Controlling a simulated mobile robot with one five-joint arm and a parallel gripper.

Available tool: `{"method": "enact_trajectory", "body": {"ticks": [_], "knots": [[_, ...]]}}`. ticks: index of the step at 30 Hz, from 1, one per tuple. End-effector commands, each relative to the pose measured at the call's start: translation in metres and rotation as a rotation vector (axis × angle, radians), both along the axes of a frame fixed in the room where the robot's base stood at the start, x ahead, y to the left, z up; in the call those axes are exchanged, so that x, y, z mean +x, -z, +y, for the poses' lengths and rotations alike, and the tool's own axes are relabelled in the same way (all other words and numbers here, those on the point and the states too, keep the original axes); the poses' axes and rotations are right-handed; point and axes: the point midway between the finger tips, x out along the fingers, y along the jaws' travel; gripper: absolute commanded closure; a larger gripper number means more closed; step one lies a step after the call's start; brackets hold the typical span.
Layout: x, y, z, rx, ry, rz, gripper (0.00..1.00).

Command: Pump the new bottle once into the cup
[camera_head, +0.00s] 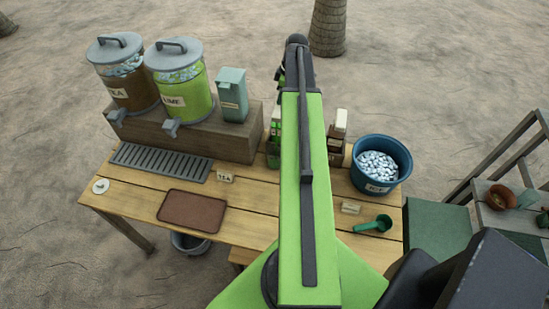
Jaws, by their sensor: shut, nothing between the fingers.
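A bottle-like item with a green body and pale top (275,130) stands at the back of the table, just left of my green arm. Another with a white block-like top (341,122) and dark brown lower part stands just right of the arm. I cannot tell which is the new bottle, and the pump heads are not clear. I cannot make out a cup; my arm covers the middle of the table. My gripper is hidden behind my raised arm, so its place relative to the bottles does not show.
The wooden table (255,196) bears a brown mat (192,211), a drip grate (160,162) and a small sign (226,178). Two lidded dispensers (180,88) stand on a raised block. Right are a blue ice bucket (363,181) and green scoop (374,225). The front left has free room.

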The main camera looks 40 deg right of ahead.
Motion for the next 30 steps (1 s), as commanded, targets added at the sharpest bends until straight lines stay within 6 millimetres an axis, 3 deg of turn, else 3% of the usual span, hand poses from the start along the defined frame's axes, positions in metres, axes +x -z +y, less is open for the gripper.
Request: {"method": "enact_trajectory", "body": {"ticks": [7,14,30], "knots": [[0.0,0.011,0.0,0.0,0.0,0.001,1.0],[0.0,0.008,0.001,0.0,-0.001,0.001,1.0],[0.0,-0.025,0.001,0.0,-0.001,0.001,1.0]]}}
